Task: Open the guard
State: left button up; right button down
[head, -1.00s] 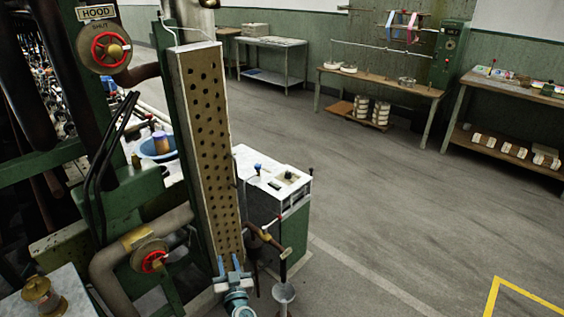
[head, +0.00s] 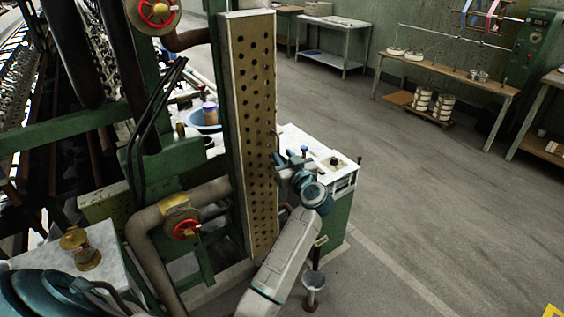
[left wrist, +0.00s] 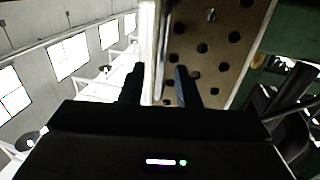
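The guard is a tall tan panel with rows of round holes (head: 250,110) and a pale frame. It stands upright on the green machine frame in the head view. My left gripper (head: 283,172) is at the panel's right edge, below mid-height. In the left wrist view its two fingers (left wrist: 159,80) are apart, with the panel's pale edge (left wrist: 160,45) running between them. One finger lies in front of the perforated face (left wrist: 205,50). I cannot tell whether either finger touches the panel. My right gripper is not in view.
Red valve wheels (head: 187,228) on thick pipes stand left of the panel. A white-topped green cabinet (head: 335,205) is close behind my gripper, and a small funnel-topped stand (head: 314,280) is below. A brass lamp-like object (head: 80,248) sits lower left. Open floor lies to the right.

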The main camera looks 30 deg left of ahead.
pick_arm(q)
jog(key=shift+b+x, duration=0.45)
jog(key=shift+x, duration=0.65)
jog(key=shift+r, duration=0.1)
grip_shut()
